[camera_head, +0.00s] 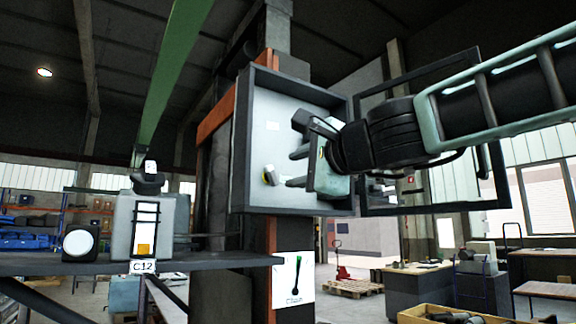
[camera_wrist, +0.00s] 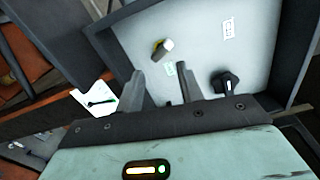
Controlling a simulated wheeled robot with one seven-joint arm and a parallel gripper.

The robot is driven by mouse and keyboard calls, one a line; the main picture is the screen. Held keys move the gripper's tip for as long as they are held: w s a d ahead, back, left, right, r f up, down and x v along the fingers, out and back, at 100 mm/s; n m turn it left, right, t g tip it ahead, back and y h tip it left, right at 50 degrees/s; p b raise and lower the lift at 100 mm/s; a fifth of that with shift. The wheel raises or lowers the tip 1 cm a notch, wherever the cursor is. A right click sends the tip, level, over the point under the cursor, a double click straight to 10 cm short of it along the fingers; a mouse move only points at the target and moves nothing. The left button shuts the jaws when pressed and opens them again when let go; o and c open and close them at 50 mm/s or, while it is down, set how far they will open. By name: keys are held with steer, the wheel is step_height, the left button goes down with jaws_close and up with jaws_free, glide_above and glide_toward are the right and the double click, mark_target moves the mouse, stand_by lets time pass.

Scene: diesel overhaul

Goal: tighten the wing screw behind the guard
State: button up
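An open grey box (camera_head: 243,140) with a pale back panel is fixed to the column. A framed, see-through door (camera_head: 499,178), apparently the guard, stands swung out at its right. I cannot tell which is the wing screw. My gripper (camera_wrist: 160,72) is open and empty, its fingers pointing into the box, apart from the yellowish knob; it shows in the head view (camera_head: 293,168).
A shelf (camera_head: 230,261) labelled C12 holds a grey device (camera_head: 135,225) and a round gauge (camera_head: 81,243) to the left. A sheet with a green-and-black tool picture (camera_head: 294,279) hangs below the box. The box walls and open door surround my arm closely.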

mark_target(274, 175)
steer(key=w+n, duration=0.1)
steer(key=n, duration=0.7)
steer(key=w+a+n+p, duration=0.1)
steer(key=n, duration=0.7)
steer(key=w+a+n, duration=0.1)
steer(key=n, duration=0.8)
steer(key=shift+r+p, duration=0.3)
steer(key=shift+r, duration=0.05)
steer(key=shift+w+a+f, duration=0.2)
steer(key=shift+w+a, duration=0.05)
steer(key=shift+w, duration=0.15)
steer(key=shift+w+p, duration=0.15)
steer(key=shift+p, duration=0.35)
steer(key=shift+w+a+r+p, duration=0.1)
steer(key=shift+w+a+p, duration=0.25)
steer(key=shift+p, duration=0.2)
steer(key=shift+p+x, duration=1.35)
steer(key=shift+p, duration=0.1)
steer(key=shift+w, duration=0.1)
steer(key=shift+c, duration=0.4)
